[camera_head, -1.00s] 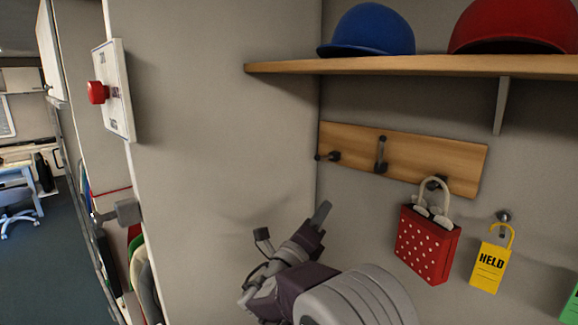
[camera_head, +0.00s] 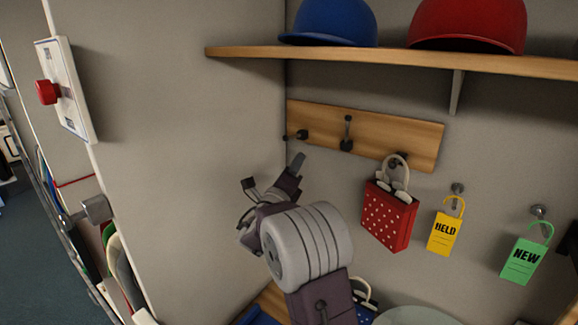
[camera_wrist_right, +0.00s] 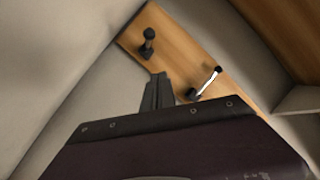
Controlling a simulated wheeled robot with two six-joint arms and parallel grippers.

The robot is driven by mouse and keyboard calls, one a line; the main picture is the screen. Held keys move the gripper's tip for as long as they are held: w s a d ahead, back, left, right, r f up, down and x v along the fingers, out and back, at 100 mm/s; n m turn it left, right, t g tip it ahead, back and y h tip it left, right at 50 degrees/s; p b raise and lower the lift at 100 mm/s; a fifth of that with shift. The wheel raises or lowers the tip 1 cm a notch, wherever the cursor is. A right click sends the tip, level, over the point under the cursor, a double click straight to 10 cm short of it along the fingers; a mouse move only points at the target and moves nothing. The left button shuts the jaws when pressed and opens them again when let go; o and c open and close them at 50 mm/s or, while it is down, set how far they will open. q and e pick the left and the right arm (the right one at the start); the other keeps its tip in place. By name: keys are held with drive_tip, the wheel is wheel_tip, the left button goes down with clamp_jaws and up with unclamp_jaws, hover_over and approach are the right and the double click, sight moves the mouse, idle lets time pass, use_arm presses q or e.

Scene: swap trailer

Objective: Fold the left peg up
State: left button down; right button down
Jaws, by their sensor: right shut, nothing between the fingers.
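The wooden peg board (camera_head: 420,150) is on the wall under the shelf. Its left peg (camera_head: 297,135) is dark and sticks out from the board; it also shows in the right wrist view (camera_wrist_right: 148,44). The middle peg (camera_head: 347,134) stands upright against the board. The right peg (camera_head: 396,160) carries a red polka-dot bag (camera_head: 388,217) by its handle. My right gripper (camera_head: 298,158) is shut and empty, its tips just below the left peg in the head view. In the right wrist view its fingers (camera_wrist_right: 160,78) appear apart from the peg. My left gripper is not in view.
A shelf (camera_head: 400,61) with blue and red helmets is above the board. Yellow (camera_head: 445,233) and green (camera_head: 523,261) tags hang at right. A side wall (camera_head: 190,180) stands close left of my right gripper, with a red button (camera_head: 47,92) at its edge.

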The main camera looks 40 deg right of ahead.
sight(293, 137)
drive_tip(key=w+r+p, duration=0.1)
drive_tip(key=w, duration=0.1)
drive_tip(key=w+r+p, duration=0.1)
drive_tip(key=shift+w+a+r+p, duration=0.2)
drive_tip(key=shift+w+r+p, duration=0.1)
drive_tip(key=shift+w+p, duration=0.1)
drive_tip(key=shift+s+d, duration=0.1)
drive_tip(key=shift+r, duration=0.1)
